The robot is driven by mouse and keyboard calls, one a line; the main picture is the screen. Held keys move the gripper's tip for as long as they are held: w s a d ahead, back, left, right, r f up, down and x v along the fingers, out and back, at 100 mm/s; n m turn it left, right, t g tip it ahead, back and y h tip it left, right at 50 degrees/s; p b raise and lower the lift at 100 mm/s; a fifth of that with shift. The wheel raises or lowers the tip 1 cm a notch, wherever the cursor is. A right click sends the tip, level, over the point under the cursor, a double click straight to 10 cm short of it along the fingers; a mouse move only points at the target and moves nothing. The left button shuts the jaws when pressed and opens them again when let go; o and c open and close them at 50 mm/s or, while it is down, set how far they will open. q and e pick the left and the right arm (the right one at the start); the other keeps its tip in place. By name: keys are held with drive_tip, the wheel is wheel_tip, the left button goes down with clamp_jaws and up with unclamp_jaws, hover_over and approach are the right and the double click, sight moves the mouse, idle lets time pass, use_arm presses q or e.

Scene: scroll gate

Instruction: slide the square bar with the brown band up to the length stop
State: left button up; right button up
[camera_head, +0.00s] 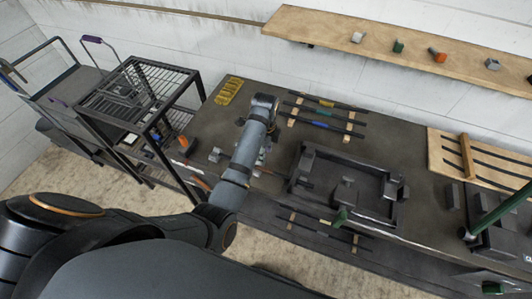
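Dark thin bars lie across two light wooden strips at the back of the workbench (385,150). One bar has a yellow-orange band (326,103), one has a blue band (320,124), and one between them has a greenish band. I cannot make out a clearly brown band or tell which bar is square. A dark rectangular frame fixture (350,163) with grey blocks stands in front of them; I cannot tell which part is the length stop. My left gripper (266,135) is over the bench left of the fixture, mostly hidden by my wrist, its fingers unclear. My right gripper is not in view.
A wire-topped cart (140,90) stands left. A wooden board with dark strips (485,165) and a green post (502,207) are right. A wall shelf (380,42) holds small parts.

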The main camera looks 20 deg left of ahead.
sight(265, 169)
use_arm(q)
wheel_tip(265, 169, down, 10)
drive_tip(key=shift+a+r+p, duration=0.1)
drive_tip(key=shift+r+p, duration=0.1)
drive_tip(key=shift+p, duration=0.6)
drive_tip(key=shift+f, duration=0.45)
clamp_jaws()
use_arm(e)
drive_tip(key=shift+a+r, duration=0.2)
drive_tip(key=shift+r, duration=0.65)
use_arm(q)
unclamp_jaws()
